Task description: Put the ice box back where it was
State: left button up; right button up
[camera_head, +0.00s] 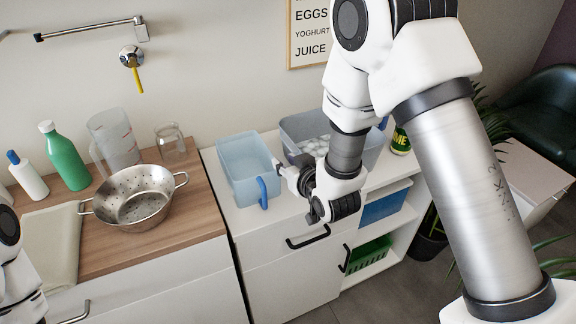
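A grey-blue box (292,127) with white, ice-like pieces in it stands on the white cabinet top, partly hidden behind my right arm. It has a blue handle at its right end. A light-blue see-through bin (243,150) with a blue handle stands to its left and looks empty. My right gripper (282,170) is at the right side of the bin, in front of the grey-blue box. Whether it touches either one is unclear, and its fingers are too small and overlapped to read. Part of my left arm shows at the left edge; its gripper is out of view.
A steel colander (137,196), green bottle (66,158), white bottle (29,180), measuring jug (115,140) and glass jar (170,142) stand on the wooden counter at left. A green can (400,140) stands right of the boxes. Open shelves below hold a blue box (383,208) and green basket (368,254).

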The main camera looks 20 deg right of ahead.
jog(key=s+d+f+g, duration=0.1)
jog(key=s+f+g, duration=0.3)
jog(key=s+f, duration=0.5)
jog(key=s+f+g, duration=0.4)
jog(key=s+f, duration=0.2)
jog(key=f, duration=0.5)
jog(key=s+f+g, duration=0.3)
jog(key=s+f, duration=0.1)
jog(key=s, duration=0.5)
jog(key=s+d+f+g, duration=0.1)
jog(key=s+f+g, duration=0.2)
jog(key=s, duration=0.6)
notch_tip(320, 180, down, 2)
jog(key=shift+s+f+m+h, duration=0.1)
jog(key=shift+s+m+h, duration=0.1)
jog(key=shift+m+h, duration=0.2)
